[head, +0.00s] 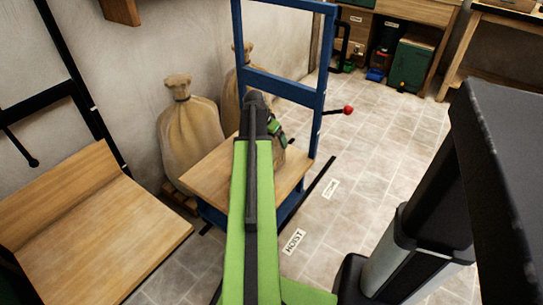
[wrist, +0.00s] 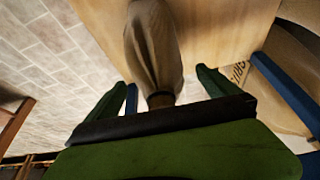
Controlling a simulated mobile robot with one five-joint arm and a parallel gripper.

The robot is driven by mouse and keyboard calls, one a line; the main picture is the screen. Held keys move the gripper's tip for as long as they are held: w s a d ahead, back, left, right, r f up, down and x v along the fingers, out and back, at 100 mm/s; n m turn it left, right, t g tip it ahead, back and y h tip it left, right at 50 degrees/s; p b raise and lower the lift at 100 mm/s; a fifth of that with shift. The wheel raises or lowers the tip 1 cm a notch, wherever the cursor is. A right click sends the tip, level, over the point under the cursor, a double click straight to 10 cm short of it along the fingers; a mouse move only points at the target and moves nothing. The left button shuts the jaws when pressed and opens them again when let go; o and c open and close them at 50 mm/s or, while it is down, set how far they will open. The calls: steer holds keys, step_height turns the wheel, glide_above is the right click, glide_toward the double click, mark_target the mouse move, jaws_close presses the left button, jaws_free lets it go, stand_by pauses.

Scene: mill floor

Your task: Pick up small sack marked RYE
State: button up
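A small brown sack (head: 279,157) stands on the wooden platform (head: 207,178) of a blue hoist, mostly hidden behind my arm in the head view. In the wrist view the sack (wrist: 153,45) shows its tied neck between the green fingers of my gripper (wrist: 160,98). The fingers are spread, with a visible gap on each side of the neck. In the head view my gripper (head: 276,130) is at the top of the sack. No RYE marking can be read on it.
The blue hoist frame (head: 282,87) rises just behind the platform. Large tied sacks (head: 190,135) stand against the wall, and a wooden bench (head: 110,240) is at left. A red-knobbed lever (head: 348,110) sticks out at right. The tiled floor at right is mostly clear.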

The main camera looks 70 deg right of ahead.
steer(key=c, duration=2.1)
steer(key=shift+c, duration=0.2)
steer(key=shift+r, duration=0.1)
